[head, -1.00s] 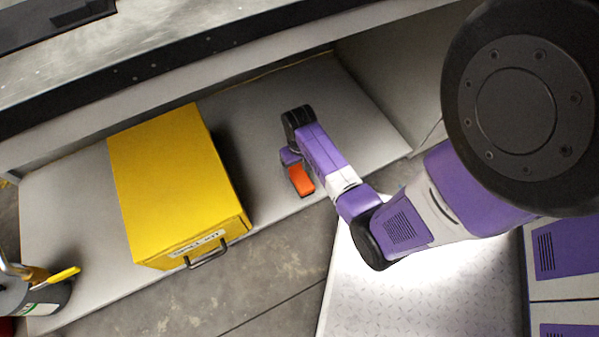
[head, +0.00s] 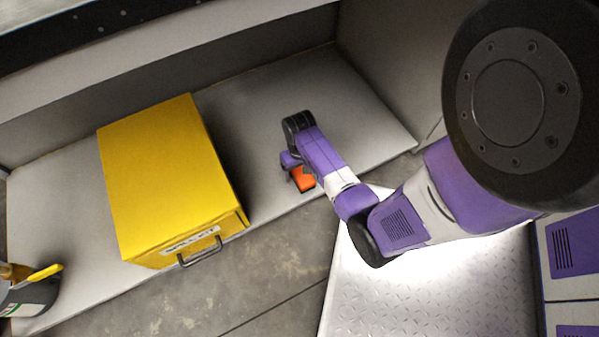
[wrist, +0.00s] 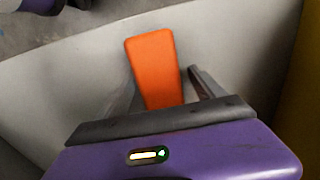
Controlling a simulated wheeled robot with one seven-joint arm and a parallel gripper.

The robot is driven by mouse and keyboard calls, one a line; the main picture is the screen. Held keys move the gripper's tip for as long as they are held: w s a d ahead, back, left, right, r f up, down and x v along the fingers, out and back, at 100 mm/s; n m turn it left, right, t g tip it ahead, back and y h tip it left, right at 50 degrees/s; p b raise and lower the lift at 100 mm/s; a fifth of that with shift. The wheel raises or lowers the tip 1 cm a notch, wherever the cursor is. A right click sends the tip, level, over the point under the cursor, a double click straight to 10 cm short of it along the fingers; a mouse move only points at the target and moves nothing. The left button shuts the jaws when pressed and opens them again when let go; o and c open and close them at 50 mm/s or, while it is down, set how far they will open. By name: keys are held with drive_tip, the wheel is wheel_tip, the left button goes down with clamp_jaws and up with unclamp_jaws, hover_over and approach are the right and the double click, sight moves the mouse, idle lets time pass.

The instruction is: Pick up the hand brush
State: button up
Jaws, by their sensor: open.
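The hand brush (head: 304,181) shows only as an orange block on the grey shelf, close to its front edge. In the wrist view the orange part (wrist: 152,60) is long and flat; no bristles show, and its near end is hidden by my gripper. My gripper (wrist: 163,75) is open, with one finger on each side of the orange part and a gap visible at the right finger. Contact at the left finger cannot be told. In the head view my gripper (head: 293,170) is partly hidden behind my purple wrist.
A yellow spill kit box (head: 165,185) with a front handle stands on the shelf (head: 265,120) to the left. A dark can (head: 32,295) with a yellow-handled tool is at far left. A side panel (head: 385,70) closes the shelf's right end.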

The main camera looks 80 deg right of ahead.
sight(299, 169)
drive_tip(key=c, duration=1.7)
drive_tip(key=shift+r, duration=0.1)
wheel_tip(299, 169, up, 20)
drive_tip(key=p, duration=1)
